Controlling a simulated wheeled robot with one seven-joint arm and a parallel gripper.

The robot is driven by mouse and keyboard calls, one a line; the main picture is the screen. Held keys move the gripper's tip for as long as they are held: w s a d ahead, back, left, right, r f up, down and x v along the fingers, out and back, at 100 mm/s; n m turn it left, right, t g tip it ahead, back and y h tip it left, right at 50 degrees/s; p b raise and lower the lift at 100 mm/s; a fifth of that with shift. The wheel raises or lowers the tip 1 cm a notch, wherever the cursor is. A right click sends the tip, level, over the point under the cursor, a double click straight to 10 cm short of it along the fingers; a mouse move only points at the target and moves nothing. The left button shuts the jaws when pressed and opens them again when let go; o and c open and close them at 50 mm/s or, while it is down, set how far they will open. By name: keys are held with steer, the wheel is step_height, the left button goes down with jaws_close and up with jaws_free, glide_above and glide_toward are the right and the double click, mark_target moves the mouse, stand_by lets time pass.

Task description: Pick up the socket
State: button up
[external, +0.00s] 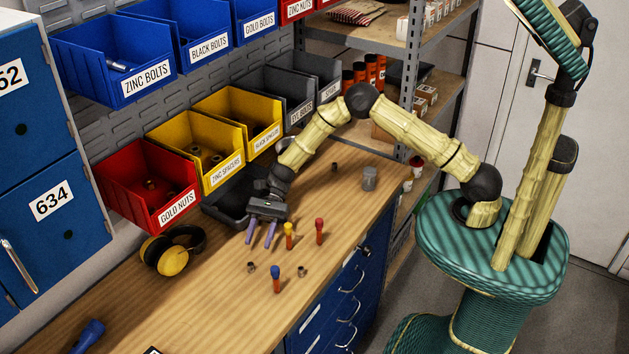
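My gripper (260,238) points down over the workbench, with its two purple fingers apart and nothing seen between them. Small metallic, hollow-looking pieces that could be the socket stand on the bench: one (251,267) just in front of the fingertips, one (301,271) to the right of it, and one (334,167) farther back. A larger grey cylinder (369,178) stands near the bench's right edge. I cannot tell for certain which one is the socket. Whether the fingertips touch the bench is unclear.
Upright pieces with yellow (289,229), red (319,224) and blue (275,271) tops stand close to my gripper. A black tray (225,215) lies behind it. Yellow-and-black earmuffs (172,260) lie left. Labelled bins, including red gold nuts (150,195), line the back. The front bench surface is mostly clear.

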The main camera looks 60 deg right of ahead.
mark_target(252, 270)
steer(key=shift+x, duration=1.25)
steer(key=p+x, duration=0.1)
steer(key=x, duration=0.5)
jaws_close()
